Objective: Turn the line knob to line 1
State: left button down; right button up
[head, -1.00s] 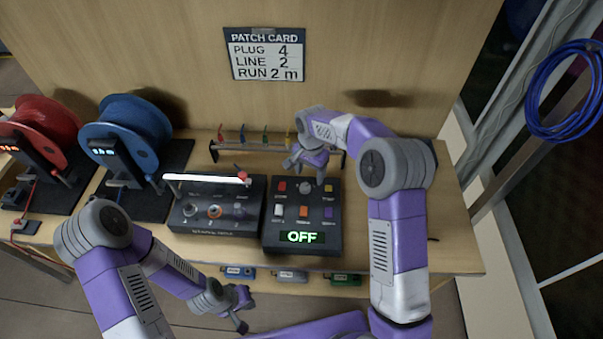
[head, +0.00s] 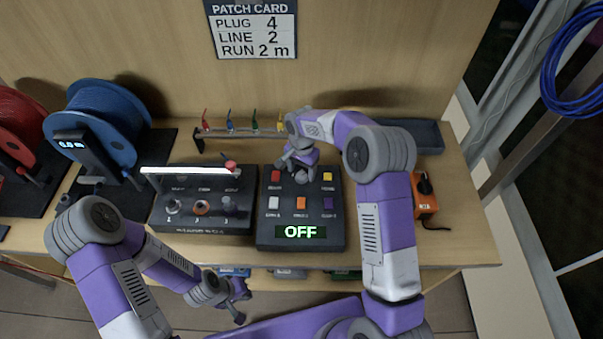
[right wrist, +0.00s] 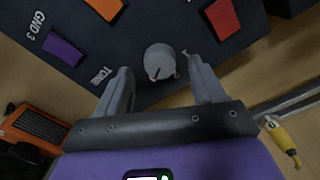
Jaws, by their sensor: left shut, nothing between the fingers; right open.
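A dark control box (head: 265,236) stands on the bench, with several coloured buttons, a display reading OFF, and a round grey knob (head: 300,176) at its top middle. In the right wrist view the grey knob (right wrist: 160,60) has a short pointer mark on its face; the label for its setting is not readable. My right gripper (head: 298,165) is open over the knob, its fingers on either side of it with gaps visible. My left gripper (head: 242,303) is shut and empty, low in front of the bench.
A second dark box (head: 200,226) with several knobs and a white bar is to the left. Blue (head: 105,125) and red (head: 18,140) reels stand further left. An orange box (head: 424,195) is at right. The patch card (head: 254,30) reads LINE 2.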

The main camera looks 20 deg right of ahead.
jog(key=shift+f, duration=1)
jog(key=shift+c, duration=0.3)
jog(key=c, duration=1)
